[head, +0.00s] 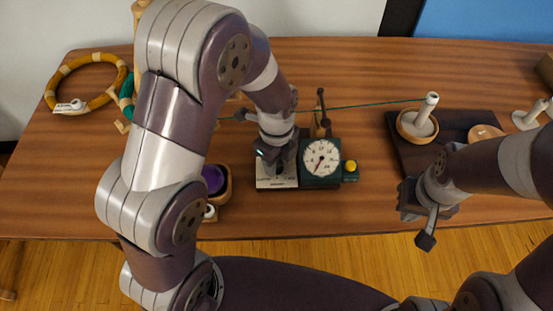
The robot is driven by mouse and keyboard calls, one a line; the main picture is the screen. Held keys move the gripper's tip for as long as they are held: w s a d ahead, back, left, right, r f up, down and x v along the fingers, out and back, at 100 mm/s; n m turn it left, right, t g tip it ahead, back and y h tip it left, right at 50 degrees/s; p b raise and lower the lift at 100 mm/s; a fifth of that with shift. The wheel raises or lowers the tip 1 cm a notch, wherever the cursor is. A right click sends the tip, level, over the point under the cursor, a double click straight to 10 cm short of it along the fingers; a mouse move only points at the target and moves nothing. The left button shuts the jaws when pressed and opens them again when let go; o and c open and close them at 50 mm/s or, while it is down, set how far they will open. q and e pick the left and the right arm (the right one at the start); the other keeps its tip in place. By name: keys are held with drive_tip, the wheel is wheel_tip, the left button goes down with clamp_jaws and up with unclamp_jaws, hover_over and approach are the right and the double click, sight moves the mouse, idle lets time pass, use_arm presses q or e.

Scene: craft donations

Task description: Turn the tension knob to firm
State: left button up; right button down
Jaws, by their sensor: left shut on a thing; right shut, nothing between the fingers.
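A dark green device (336,177) with a round white dial sits near the table's front edge. A pale labelled plate (263,181) forms its left part; the lettering is too small to read. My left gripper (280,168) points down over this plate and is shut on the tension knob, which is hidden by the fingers. I cannot tell which setting the knob is at. The dial's dark red needle (318,167) points down and slightly left. My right gripper (427,238) is shut and empty, past the table's front edge at the right.
A green thread (370,106) runs across to a white spool post (428,105) in a wooden dish on a dark board (399,155). A yellow button (351,166) is at the device's right. A purple-filled wooden cup (224,190) stands left. Wooden hoops (61,77) lie back left.

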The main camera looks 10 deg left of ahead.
use_arm(q)
drive_tip(key=shift+r+n+p, duration=0.15)
drive_tip(key=shift+n+p, duration=0.65)
drive_tip(key=shift+n, duration=0.1)
drive_tip(key=n+p, duration=0.2)
drive_tip(key=n, duration=0.1)
drive_tip(key=n+p, duration=0.2)
drive_tip(key=n, duration=0.2)
drive_tip(key=shift+p, duration=0.4)
drive_tip(key=n+p, duration=0.2)
drive_tip(key=n, duration=0.2)
drive_tip(key=shift+n, duration=0.3)
drive_tip(key=n+p, duration=0.2)
drive_tip(key=n, duration=0.3)
drive_tip(key=shift+p, duration=0.35)
drive_tip(key=shift+n+p, duration=0.75)
drive_tip(key=shift+n, duration=2.05)
